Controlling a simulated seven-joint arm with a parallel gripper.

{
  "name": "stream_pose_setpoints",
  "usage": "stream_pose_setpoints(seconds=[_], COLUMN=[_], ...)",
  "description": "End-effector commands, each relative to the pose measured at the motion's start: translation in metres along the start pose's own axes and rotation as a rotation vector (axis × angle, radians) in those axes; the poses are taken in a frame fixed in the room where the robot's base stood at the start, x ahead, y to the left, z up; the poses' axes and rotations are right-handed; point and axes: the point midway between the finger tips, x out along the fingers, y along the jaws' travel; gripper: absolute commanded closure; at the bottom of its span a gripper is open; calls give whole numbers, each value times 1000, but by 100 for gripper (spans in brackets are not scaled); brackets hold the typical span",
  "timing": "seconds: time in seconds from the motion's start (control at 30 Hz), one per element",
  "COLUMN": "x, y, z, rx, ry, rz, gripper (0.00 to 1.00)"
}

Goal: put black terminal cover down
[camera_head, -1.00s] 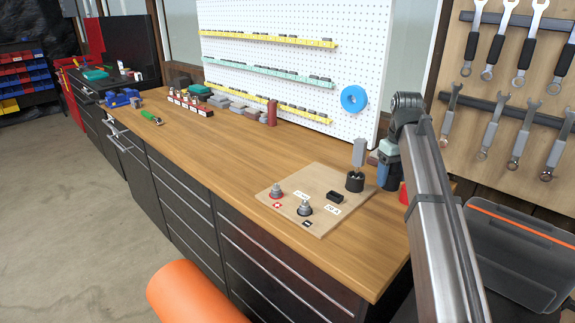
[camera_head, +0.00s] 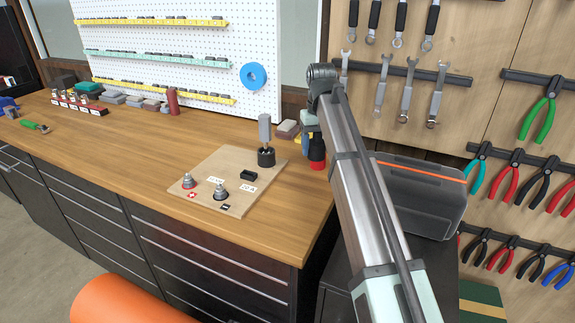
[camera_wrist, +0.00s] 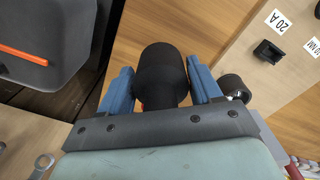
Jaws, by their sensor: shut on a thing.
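My gripper (camera_wrist: 160,88) is shut on the black terminal cover (camera_wrist: 162,62), a rounded black piece between its two blue fingers in the wrist view. In the head view the black cover (camera_head: 317,148) is small, near the bench's right end, with a red piece (camera_head: 317,164) just below it. I cannot tell whether these two touch, or whether the cover touches the bench. A pale wooden board (camera_head: 212,165) on the bench carries two grey terminals, one at a red plus mark (camera_head: 189,181) and one at a black mark (camera_head: 220,191).
A small black block (camera_head: 248,175) and a black cylinder (camera_head: 266,157) with a grey upright part are on the board. A dark case with an orange stripe (camera_head: 420,190) stands right of my arm. The bench top (camera_head: 100,140) left of the board is mostly clear.

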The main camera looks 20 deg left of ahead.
Motion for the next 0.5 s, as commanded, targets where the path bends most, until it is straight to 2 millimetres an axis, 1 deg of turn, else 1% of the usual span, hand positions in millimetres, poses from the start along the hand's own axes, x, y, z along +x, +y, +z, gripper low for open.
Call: stream_pose_setpoints(seconds=[0.3, 0.4, 0.5], x=[47, 57, 62], y=[0, 0, 0], z=[2, 1, 1], rx=[-2, -2, -2], ry=[-1, -1, 0], rz=[0, 0, 0], gripper=[85, 85, 85])
